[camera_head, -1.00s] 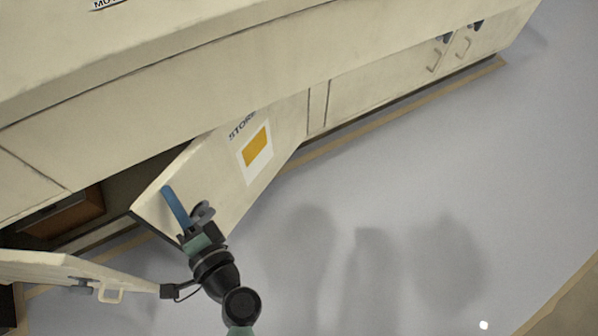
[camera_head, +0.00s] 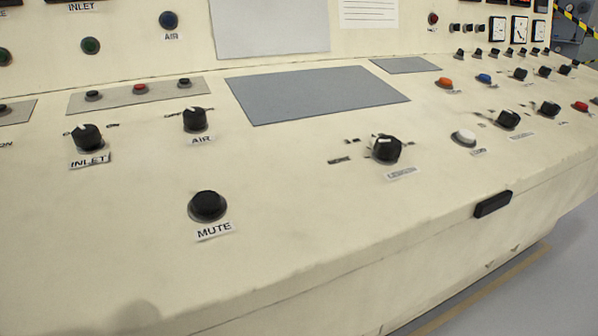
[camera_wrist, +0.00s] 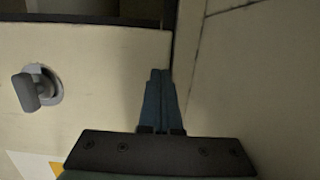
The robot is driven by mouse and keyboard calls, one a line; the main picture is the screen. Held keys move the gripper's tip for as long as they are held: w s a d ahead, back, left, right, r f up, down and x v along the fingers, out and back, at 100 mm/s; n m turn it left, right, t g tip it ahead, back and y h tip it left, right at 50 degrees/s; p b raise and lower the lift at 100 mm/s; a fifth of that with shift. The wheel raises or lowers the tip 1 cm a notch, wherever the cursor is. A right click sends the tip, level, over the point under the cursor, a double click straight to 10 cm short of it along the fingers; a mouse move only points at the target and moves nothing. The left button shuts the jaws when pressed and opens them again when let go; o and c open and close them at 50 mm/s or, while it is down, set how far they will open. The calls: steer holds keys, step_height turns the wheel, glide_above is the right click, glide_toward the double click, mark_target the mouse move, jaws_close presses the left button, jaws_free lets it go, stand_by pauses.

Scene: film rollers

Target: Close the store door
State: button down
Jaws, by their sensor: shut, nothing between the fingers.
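The store door (camera_wrist: 95,70) fills the left of the wrist view as a cream panel. It carries a grey turn-knob (camera_wrist: 38,90) and, at the lower left, part of a white and yellow label (camera_wrist: 50,165). A dark opening shows beyond the door's top edge in that view, so the door looks at least partly open; how far I cannot tell. My gripper (camera_wrist: 160,73) is shut and empty, its blue fingers together close over the door beside its right edge. Contact with the door is unclear. Neither door nor gripper shows in the head view.
A cream panel (camera_wrist: 255,80) stands to the right of the fingers, across a narrow dark gap. The head view shows the control desk (camera_head: 310,200) with knobs, buttons and grey plates. Floor (camera_head: 565,250) shows at the lower right.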

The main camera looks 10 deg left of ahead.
steer(key=shift+w+a+r, duration=0.2)
steer(key=shift+a+r, duration=0.15)
steer(key=shift+r, duration=0.15)
stand_by(0.3)
steer(key=f+p+v, duration=0.1)
steer(key=v, duration=1.2)
steer(key=shift+s+d, duration=0.2)
steer(key=shift+d, duration=0.2)
